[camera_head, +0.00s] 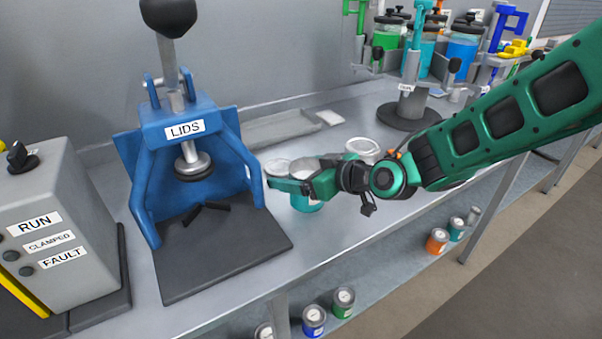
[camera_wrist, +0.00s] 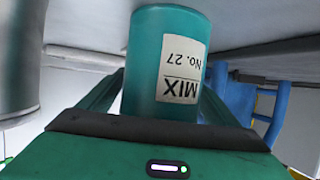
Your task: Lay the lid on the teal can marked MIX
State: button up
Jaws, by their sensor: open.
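The teal can (camera_wrist: 150,55) shows its white label reading MIX, No. 27, inverted in the wrist view. In the head view the can (camera_head: 306,205) stands on the bench right of the blue press, partly hidden by my gripper. My gripper (camera_head: 297,185) is open at the can, with one finger on each side of it in the wrist view; I cannot tell whether the fingers touch it. A pale round disc (camera_head: 277,167), possibly the lid, lies just behind and left of the can. The can's top is partly covered, so I cannot tell if it is open.
The blue press marked LIDS (camera_head: 185,128) stands close on the left, with a grey control box (camera_head: 50,225) beyond it. Another round silver-topped item (camera_head: 363,147) is behind my gripper. The agitator stand (camera_head: 408,115) is at the back right. The bench's front strip is clear.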

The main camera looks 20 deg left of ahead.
jog(key=v, duration=1.2)
jog(key=shift+s, duration=0.1)
jog(key=w+d+f+m+h, duration=0.1)
jog(key=d, duration=0.4)
jog(key=d+f+m+h, duration=0.1)
jog(key=d+h, duration=0.1)
jog(key=d, duration=0.3)
jog(key=w+d+f+m+h, duration=0.1)
jog(key=d, duration=0.4)
jog(key=shift+w+d+f+t+h, duration=0.2)
jog(key=shift+w+f+t+h, duration=0.1)
jog(key=shift+t+h, duration=0.1)
jog(key=s+d+f+m+h, duration=0.1)
jog(key=s+d+m+h, duration=0.15)
jog(key=d, duration=0.55)
jog(key=s+d+f+m+h, duration=0.1)
jog(key=d+m+h, duration=0.15)
jog(key=d, duration=0.55)
jog(key=s+d+r+m+g+h, duration=0.1)
jog(key=s+d+m+g, duration=0.4)
jog(key=s+d+m, duration=0.7)
jog(key=s+d+h, duration=0.1)
jog(key=s+d, duration=0.7)
jog(key=s, duration=0.1)
jog(key=shift+s+r+g, duration=0.2)
jog(key=shift+s+g, duration=0.1)
jog(key=shift+g, duration=0.1)
jog(key=shift+d, duration=0.1)
